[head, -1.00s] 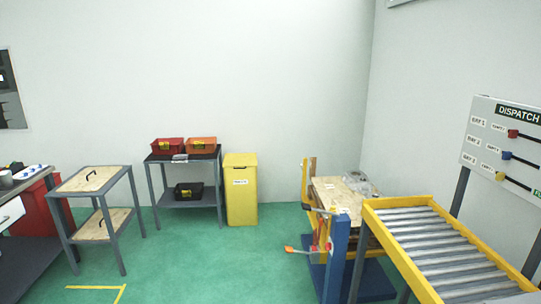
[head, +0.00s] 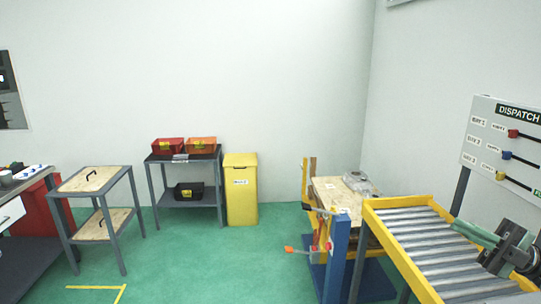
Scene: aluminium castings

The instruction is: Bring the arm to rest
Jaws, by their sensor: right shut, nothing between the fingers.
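My right gripper (head: 470,232) shows at the lower right of the head view, with its dark wrist at the right edge and greenish-grey fingers pointing left. The fingers lie close together and hold nothing. The gripper appears over the roller conveyor (head: 425,222), which has a yellow frame and grey rollers; I cannot tell the height between them. My left gripper is not in view.
A dispatch board (head: 510,150) with coloured knobs stands behind the conveyor. A blue post (head: 338,260) and a wooden-topped stand (head: 330,192) are left of it. A yellow bin (head: 241,195), a shelf with boxes (head: 185,204) and a wooden-shelved cart (head: 95,180) stand further left. Green floor between is clear.

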